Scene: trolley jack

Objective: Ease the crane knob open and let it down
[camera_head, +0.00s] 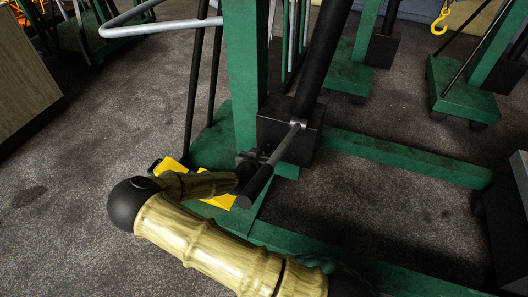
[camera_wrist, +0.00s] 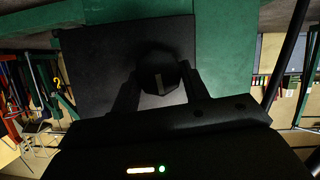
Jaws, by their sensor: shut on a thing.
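The green crane (camera_head: 243,75) stands upright with a black pump block (camera_head: 305,137) at the foot of its mast. The crane knob (camera_wrist: 157,70) is a dark, faceted piece in front of the black block in the wrist view. My gripper (camera_wrist: 158,82) is shut on the knob, with one finger on each side of it. In the head view my gripper (camera_head: 248,160) is at the left side of the block, and the knob is hidden there. A black ram (camera_head: 325,50) rises from the block.
A pump handle (camera_head: 275,165) with a dark grip slants down close to my gripper and partly covers it. Yellow pieces (camera_head: 222,200) show around my forearm. A green base leg (camera_head: 410,160) runs right. Other green cranes (camera_head: 465,90) stand behind; grey floor (camera_head: 60,210) is clear at left.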

